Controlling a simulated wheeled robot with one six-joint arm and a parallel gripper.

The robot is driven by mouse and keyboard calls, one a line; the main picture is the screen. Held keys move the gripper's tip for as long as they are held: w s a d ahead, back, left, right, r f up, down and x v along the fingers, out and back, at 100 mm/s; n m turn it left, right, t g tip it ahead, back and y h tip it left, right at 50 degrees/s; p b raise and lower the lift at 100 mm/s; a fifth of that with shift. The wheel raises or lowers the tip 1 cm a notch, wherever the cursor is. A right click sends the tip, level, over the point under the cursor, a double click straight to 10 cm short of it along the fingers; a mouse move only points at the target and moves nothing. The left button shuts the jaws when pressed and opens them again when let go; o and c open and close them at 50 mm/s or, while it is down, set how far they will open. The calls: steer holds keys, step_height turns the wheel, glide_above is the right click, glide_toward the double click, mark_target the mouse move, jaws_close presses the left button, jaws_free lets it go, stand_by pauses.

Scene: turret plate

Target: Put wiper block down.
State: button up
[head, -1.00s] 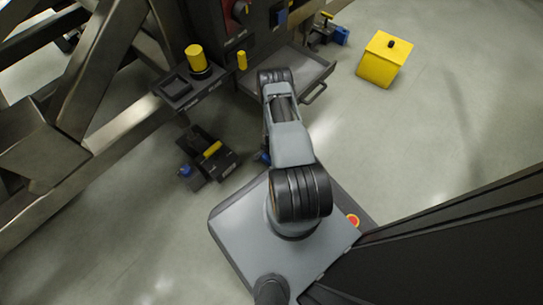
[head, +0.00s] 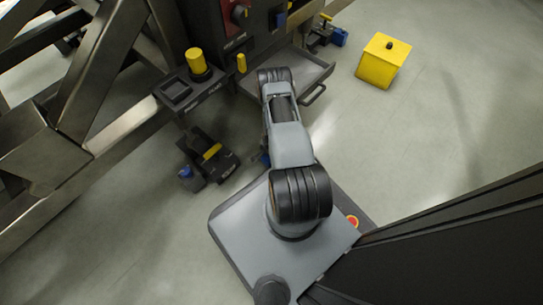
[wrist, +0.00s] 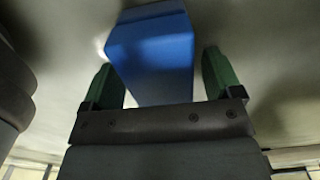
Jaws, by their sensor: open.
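A blue block (wrist: 155,55), which I take as the wiper block, shows in the wrist view between the two green fingers of my gripper (wrist: 162,82). The fingers stand apart, one on each side of it, with a narrow gap at the right finger. Contact at the left finger is hard to tell. A pale grey surface lies beyond the block; I cannot tell if the block rests on it. In the head view my arm hides my gripper, and only a small blue patch (head: 265,158) shows beside the arm.
A black device with a yellow bar (head: 211,152) lies on the floor left of my arm. A black shelf with a yellow knob (head: 196,62) stands behind it. An open grey drawer (head: 312,72) is ahead. A yellow box (head: 383,62) stands right, with clear floor around it.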

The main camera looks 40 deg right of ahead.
step_height(320, 180, up, 11)
steer(key=p, duration=0.4)
steer(key=shift+p, duration=0.3)
